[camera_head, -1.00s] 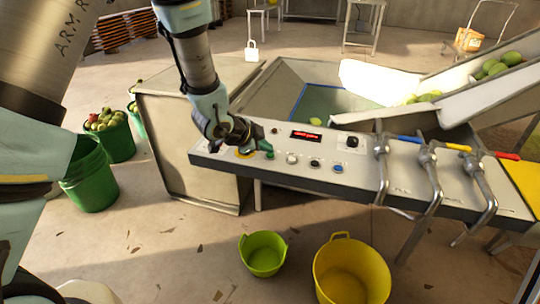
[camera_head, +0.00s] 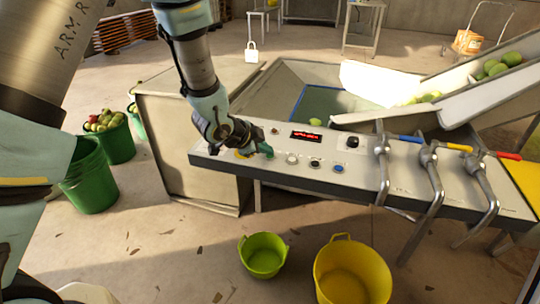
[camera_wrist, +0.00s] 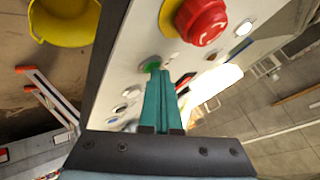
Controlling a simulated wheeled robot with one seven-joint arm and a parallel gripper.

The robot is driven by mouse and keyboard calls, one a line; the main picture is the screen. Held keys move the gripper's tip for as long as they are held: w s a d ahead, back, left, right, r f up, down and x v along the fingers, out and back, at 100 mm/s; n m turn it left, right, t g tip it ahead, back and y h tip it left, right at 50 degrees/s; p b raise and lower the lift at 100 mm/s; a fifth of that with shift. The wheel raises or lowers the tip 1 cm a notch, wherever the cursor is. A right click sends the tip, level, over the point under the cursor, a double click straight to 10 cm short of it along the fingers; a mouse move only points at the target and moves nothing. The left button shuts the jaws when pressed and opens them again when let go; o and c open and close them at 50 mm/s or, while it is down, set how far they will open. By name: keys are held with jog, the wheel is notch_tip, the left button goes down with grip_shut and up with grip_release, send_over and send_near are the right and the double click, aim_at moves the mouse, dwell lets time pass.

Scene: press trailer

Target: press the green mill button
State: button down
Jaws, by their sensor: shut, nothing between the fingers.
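The white control panel (camera_head: 365,177) carries a row of buttons. In the wrist view, the green button (camera_wrist: 151,64) shows just beyond the tips of my gripper (camera_wrist: 158,74), partly covered by them. My gripper's teal fingers are shut and empty, pointing at the panel. In the head view, my gripper (camera_head: 267,152) is low over the left part of the panel, and the green button cannot be made out clearly behind it. I cannot tell whether the tips touch the button or whether it is pressed in.
A red mushroom button (camera_wrist: 202,20) on a yellow base is close to the fingers. White (camera_head: 292,159), black (camera_head: 315,163) and blue (camera_head: 338,168) buttons lie to the right, with a red display (camera_head: 306,136) above. Lever valves (camera_head: 430,175) stand further right.

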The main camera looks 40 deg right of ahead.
aim_at(266, 158)
jog(key=shift+r, duration=0.1)
jog(key=shift+r+p, duration=0.5)
jog(key=shift+r, duration=0.15)
jog(key=shift+r, duration=0.15)
jog(key=shift+r+p, duration=1.8)
jog(key=shift+r, duration=0.55)
